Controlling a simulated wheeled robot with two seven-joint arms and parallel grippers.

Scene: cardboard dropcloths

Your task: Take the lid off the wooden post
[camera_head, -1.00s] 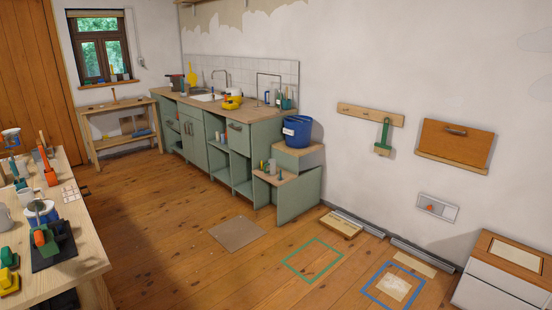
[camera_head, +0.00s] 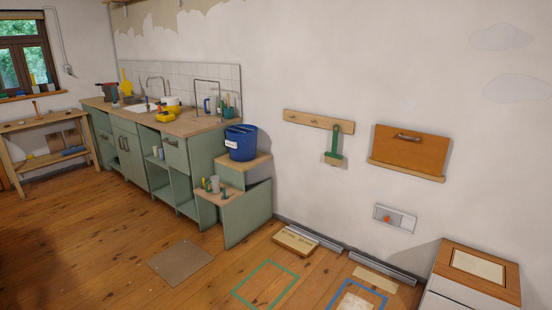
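I cannot pick out a lid or a wooden post with certainty. A small upright wooden-coloured piece (camera_head: 36,108) stands on the wooden side table (camera_head: 20,125) at the far left, too small to tell what it is. A blue bucket (camera_head: 241,143) with a white label stands on a wooden-topped step beside the green counter. Neither of my grippers shows in the head view.
The green kitchen counter (camera_head: 185,124) runs along the back wall. A grey-brown floor sheet (camera_head: 180,262), taped green and blue outlines, and a low pale board (camera_head: 296,240) lie on the floor. A white cabinet (camera_head: 472,272) stands at right. Open floor lies at lower left.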

